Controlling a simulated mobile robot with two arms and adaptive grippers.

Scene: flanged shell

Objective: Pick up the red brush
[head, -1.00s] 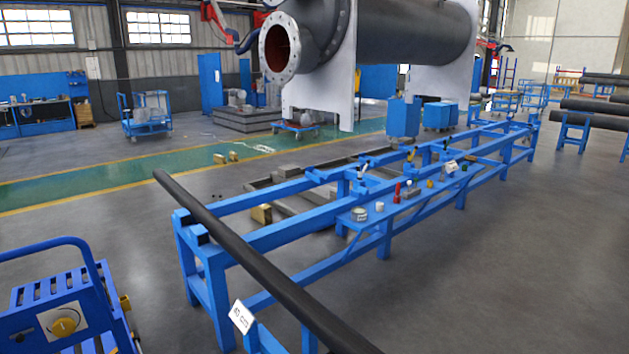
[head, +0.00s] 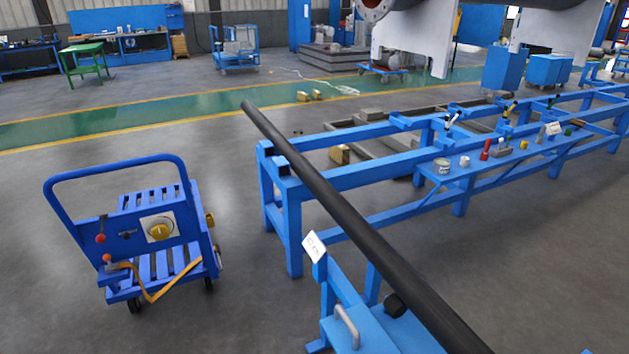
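A small upright red object (head: 485,149) stands on the side shelf (head: 437,178) of the long blue rack, right of centre in the head view. It may be the red brush, but it is too small to tell. A pale tin (head: 442,166) and a small white item (head: 464,160) stand to its left. A grey block (head: 502,148) is just right of it. Neither of my grippers is in view.
A long dark pipe (head: 335,205) slants over the rack's near end into the foreground. A blue cart (head: 150,265) stands at left, a blue stand with a handle (head: 347,325) at bottom centre. Grey floor between cart and rack is clear.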

